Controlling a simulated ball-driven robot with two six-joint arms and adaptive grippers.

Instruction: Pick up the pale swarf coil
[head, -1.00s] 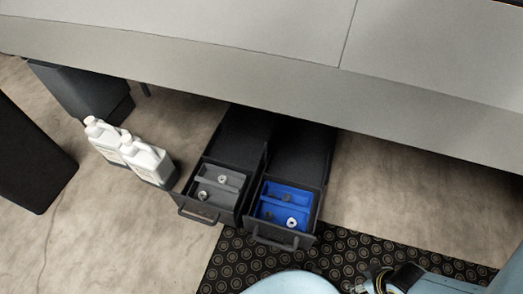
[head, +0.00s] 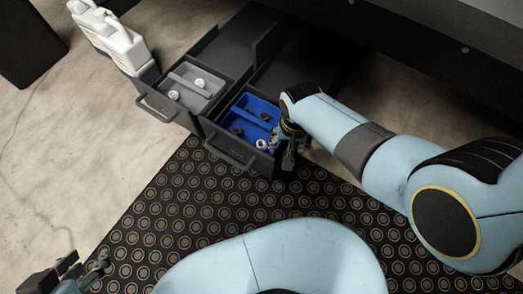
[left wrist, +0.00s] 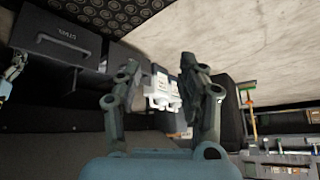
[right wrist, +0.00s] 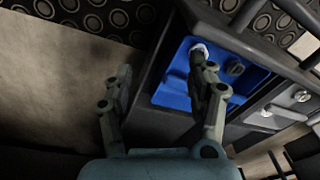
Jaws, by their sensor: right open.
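A small pale coil (head: 261,144) lies in the near end of the blue tray (head: 233,112), in the right-hand open drawer. In the right wrist view this pale coil (right wrist: 199,50) shows just past the tip of one finger, partly hidden by it. My right gripper (head: 283,150) is open, at the right side of the blue tray, close to the coil; the right wrist view shows its fingers (right wrist: 160,85) apart and empty. My left gripper (head: 92,263) is far off at the lower left, and in the left wrist view its fingers (left wrist: 163,80) are apart and empty.
Dark coils (head: 237,131) share the blue tray. A grey tray (head: 188,75) in the left-hand drawer holds two small pale pieces (head: 200,82). White jugs (head: 118,40) stand left of the drawers. A patterned mat (head: 170,190) covers the floor in front.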

